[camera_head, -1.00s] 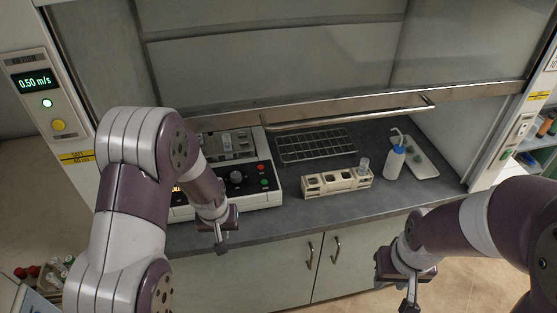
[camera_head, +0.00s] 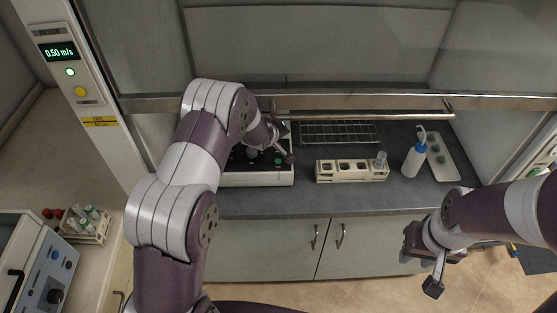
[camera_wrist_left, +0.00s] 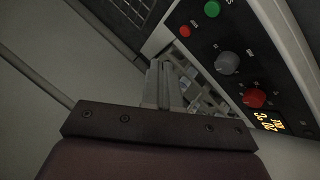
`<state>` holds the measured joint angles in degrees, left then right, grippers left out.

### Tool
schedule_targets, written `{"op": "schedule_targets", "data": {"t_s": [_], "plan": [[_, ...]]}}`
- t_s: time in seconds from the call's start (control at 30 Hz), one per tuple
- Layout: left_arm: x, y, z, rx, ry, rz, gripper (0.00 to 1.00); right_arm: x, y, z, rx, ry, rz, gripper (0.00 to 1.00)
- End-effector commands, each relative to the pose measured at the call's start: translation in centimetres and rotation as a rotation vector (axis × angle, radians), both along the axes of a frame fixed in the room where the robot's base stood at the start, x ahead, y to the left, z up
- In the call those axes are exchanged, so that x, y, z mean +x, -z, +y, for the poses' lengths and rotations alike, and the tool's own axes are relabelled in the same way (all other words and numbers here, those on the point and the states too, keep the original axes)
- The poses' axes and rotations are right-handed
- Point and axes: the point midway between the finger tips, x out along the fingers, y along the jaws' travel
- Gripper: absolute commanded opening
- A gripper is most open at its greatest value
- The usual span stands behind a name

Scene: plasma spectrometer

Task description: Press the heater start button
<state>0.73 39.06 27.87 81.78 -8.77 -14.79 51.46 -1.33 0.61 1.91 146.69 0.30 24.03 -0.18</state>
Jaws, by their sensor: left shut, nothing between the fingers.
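The heater unit (camera_head: 258,179) stands on the hood worktop, partly hidden behind my left arm. In the left wrist view its sloped dark panel carries a green button (camera_wrist_left: 212,8), a smaller red button (camera_wrist_left: 184,31), a grey knob (camera_wrist_left: 228,63), a red knob (camera_wrist_left: 254,97) and a lit orange display (camera_wrist_left: 270,122). The green button also shows in the head view (camera_head: 278,160). My left gripper (camera_head: 289,157) is shut and empty, close to the panel's right end; its fingers (camera_wrist_left: 163,85) appear apart from the buttons. My right gripper (camera_head: 433,284) hangs before the bench, its jaw gap unclear.
A wire rack (camera_head: 340,132), a beige tube holder (camera_head: 350,171), a blue-capped wash bottle (camera_head: 414,158) and a white tray (camera_head: 443,158) stand right of the heater. The raised sash's bar (camera_head: 365,115) crosses above. The front worktop strip is clear.

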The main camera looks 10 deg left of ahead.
Motion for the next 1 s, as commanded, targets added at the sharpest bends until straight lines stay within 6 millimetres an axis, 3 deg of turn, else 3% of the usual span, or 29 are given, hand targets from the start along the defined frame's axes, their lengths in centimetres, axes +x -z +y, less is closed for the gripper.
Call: {"op": "schedule_targets", "data": {"t_s": [0.27, 0.8, 1.0], "plan": [[0.0, 0.8, 0.0, 0.001, 0.001, 0.001, 0.00, 0.0, 0.6, 0.0, 0.000, 0.000, 0.000, 0.35], [-0.1, 8.0, 0.0, 0.002, 0.001, 0.003, 0.00, 0.0, 5.9, 0.0, 0.000, 0.000, 0.000, 0.35], [0.0, 8.9, 0.0, 0.001, 0.001, 0.001, 0.00, 0.0, 6.6, 0.0, 0.000, 0.000, 0.000, 0.35]]}}
